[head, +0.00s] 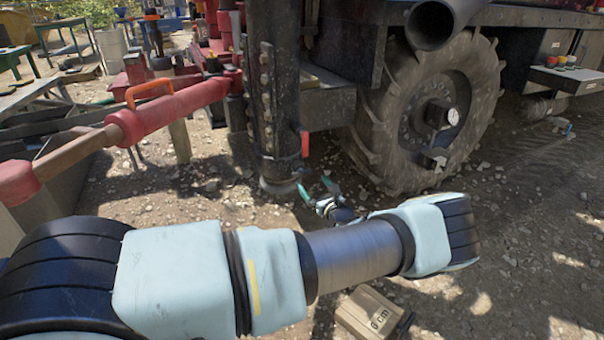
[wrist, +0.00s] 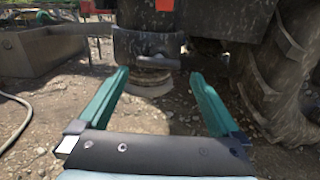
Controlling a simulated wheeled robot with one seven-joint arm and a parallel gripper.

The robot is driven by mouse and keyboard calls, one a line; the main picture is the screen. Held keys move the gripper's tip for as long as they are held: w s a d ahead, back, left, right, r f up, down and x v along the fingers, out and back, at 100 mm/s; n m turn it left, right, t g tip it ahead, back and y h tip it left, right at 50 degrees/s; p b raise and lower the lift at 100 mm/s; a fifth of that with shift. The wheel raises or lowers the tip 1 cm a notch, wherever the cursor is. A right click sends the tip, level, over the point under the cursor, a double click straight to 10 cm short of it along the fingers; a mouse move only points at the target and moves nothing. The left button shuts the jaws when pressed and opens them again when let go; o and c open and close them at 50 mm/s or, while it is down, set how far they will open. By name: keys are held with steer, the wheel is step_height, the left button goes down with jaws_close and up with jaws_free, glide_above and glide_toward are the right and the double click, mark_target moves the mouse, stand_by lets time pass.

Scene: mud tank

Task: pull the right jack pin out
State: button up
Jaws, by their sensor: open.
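The jack pin shows in the head view as a short red handle (head: 304,143) on the right side of a black upright jack leg (head: 268,100). In the wrist view a red-orange piece (wrist: 165,5) is cut off by the top edge, in front of the leg's lower end (wrist: 150,45); it looks like the same handle. My gripper (head: 317,190) is low beside the leg's foot, below the handle and apart from it. Its two teal fingers are spread with nothing between them, as the wrist view (wrist: 159,74) also shows. The pin's shaft is hidden.
A large muddy tyre (head: 430,115) stands close right of the leg. A red cylinder with an orange handle (head: 165,105) lies left of it. A brown box (head: 370,315) sits on the gravel below my arm. A grey trough (wrist: 40,50) and hose (wrist: 18,120) are at left.

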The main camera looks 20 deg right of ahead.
mark_target(303, 172)
steer(key=w, duration=0.6)
steer(key=w+a, duration=0.1)
steer(key=w, duration=0.2)
steer(key=shift+s, duration=0.1)
jaws_close()
stand_by(0.5)
